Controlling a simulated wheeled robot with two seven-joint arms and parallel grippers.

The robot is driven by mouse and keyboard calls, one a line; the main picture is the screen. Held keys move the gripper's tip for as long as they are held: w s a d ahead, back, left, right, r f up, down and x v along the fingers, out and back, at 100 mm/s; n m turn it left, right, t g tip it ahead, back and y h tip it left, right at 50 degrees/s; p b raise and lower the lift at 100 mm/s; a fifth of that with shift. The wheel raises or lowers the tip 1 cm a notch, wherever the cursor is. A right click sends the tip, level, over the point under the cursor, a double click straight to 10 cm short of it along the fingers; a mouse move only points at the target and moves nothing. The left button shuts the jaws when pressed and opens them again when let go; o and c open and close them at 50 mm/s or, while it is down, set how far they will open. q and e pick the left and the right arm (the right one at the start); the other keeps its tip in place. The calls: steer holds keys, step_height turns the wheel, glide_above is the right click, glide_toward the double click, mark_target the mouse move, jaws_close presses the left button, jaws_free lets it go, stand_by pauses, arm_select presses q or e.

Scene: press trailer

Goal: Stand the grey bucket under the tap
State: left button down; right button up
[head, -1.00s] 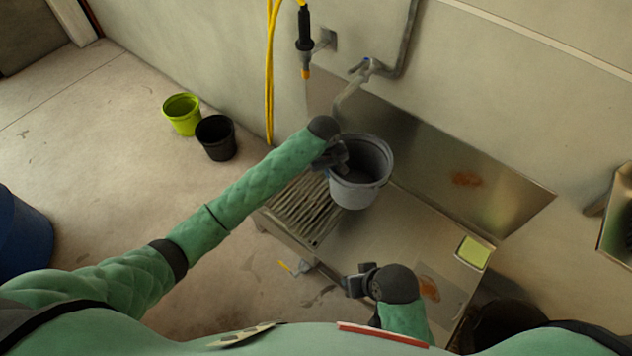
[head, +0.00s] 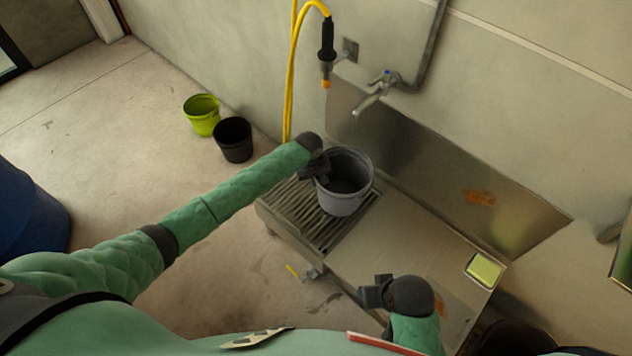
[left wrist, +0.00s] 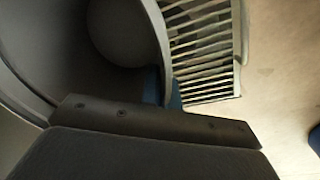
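The grey bucket (head: 343,201) is upright over the slatted grate (head: 312,222) at the left end of the metal bench. I cannot tell whether its base touches the slats. The tap (head: 380,88) is on the wall behind, its spout above the bucket in the head view. My left gripper (head: 318,168) is shut on the bucket's left rim; the fingertips are partly hidden. In the left wrist view the bucket's wall (left wrist: 152,40) curves beside the grate (left wrist: 207,70). My right gripper (head: 372,292) is empty over the bench's front edge; its finger gap is unclear.
A yellow hose with a black spray nozzle (head: 327,45) hangs left of the tap. A green bucket (head: 202,118) and a black bucket (head: 233,141) stand on the floor at left. A yellow-green sponge (head: 484,269) lies at the bench's right end. The bench's middle is clear.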

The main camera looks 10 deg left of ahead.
arm_select(q)
steer(key=shift+f, duration=0.7)
arm_select(e)
steer(key=shift+d+r, duration=0.15)
steer(key=shift+r, duration=0.05)
arm_select(q)
steer(key=c, duration=2.1)
jaws_free()
steer(key=shift+f, duration=0.1)
steer(key=o, duration=0.4)
arm_select(e)
steer(key=shift+r, duration=0.1)
